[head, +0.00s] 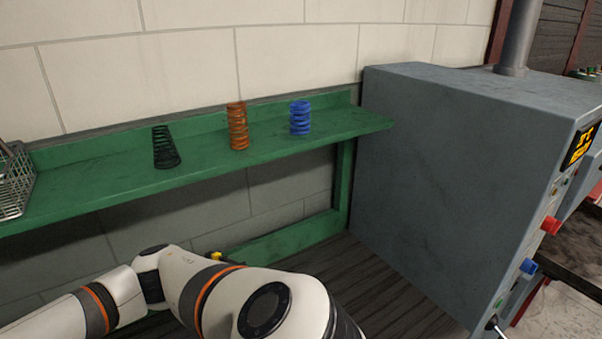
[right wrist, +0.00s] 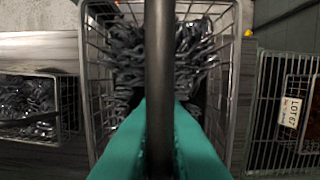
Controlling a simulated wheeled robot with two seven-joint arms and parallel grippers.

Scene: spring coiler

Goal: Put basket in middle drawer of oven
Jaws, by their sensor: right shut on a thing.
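In the right wrist view, my right gripper (right wrist: 158,125) has its teal fingers shut on the dark handle bar of a wire basket (right wrist: 236,70). The basket is filled with dark metal pieces and lies directly below the fingers. In the head view, a large grey cabinet (head: 440,170), which looks like the oven, stands at the right with a pipe on top. Its front is seen edge-on, with an amber display and red and blue knobs; no middle drawer can be made out. Neither gripper shows in the head view.
A green shelf (head: 90,185) holds a black spring (head: 166,148), an orange spring (head: 237,127), a blue spring (head: 300,118) and a wire basket (head: 14,192). In the wrist view, other baskets stand left (right wrist: 68,105) and right (right wrist: 262,120), the right one labelled.

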